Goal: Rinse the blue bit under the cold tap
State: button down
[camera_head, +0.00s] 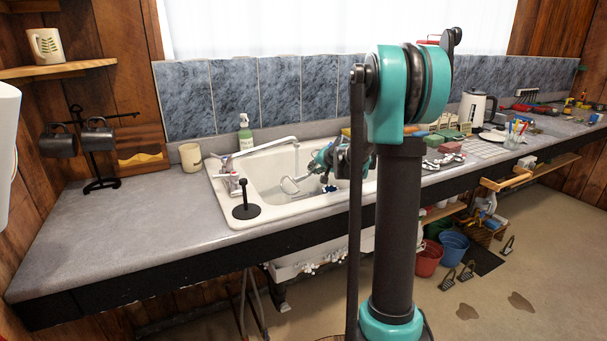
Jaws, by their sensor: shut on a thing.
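The silver tap (233,183) stands at the left of the white sink (265,175), with its long spout (268,147) reaching over the basin. A pale vertical streak hangs below the spout's end; I cannot tell if it is water. My gripper (317,173) is low over the basin, right of the spout's end, shut on the blue bit (328,188). My arm's column hides the right part of the sink, and the fingertips are small and partly hidden.
A black upright stand (246,200) is on the sink's front left rim. A green bottle (245,133) and a cream mug (190,157) stand behind and left. A mug tree (98,150) is farther left. The front left counter (120,230) is clear.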

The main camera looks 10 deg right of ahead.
aim_at(307, 176)
jog(key=shift+s+a, duration=0.3)
jog(key=shift+a, duration=0.6)
jog(key=shift+s+a, duration=0.1)
jog(key=shift+a, duration=0.2)
jog(key=shift+s+a, duration=0.1)
jog(key=shift+a, duration=0.25)
jog(key=shift+w+d, duration=0.3)
jog(key=shift+w, duration=0.25)
jog(key=shift+w+d, duration=0.15)
jog(key=shift+w, duration=0.15)
jog(key=shift+w+d, duration=0.15)
jog(key=shift+w, duration=0.15)
jog(key=shift+s+d, duration=0.2)
jog(key=shift+s, duration=0.45)
dwell(0.3)
jog(key=shift+s+d, duration=0.1)
jog(key=shift+s, duration=0.2)
jog(key=shift+s+d, duration=0.25)
jog(key=shift+s, duration=0.55)
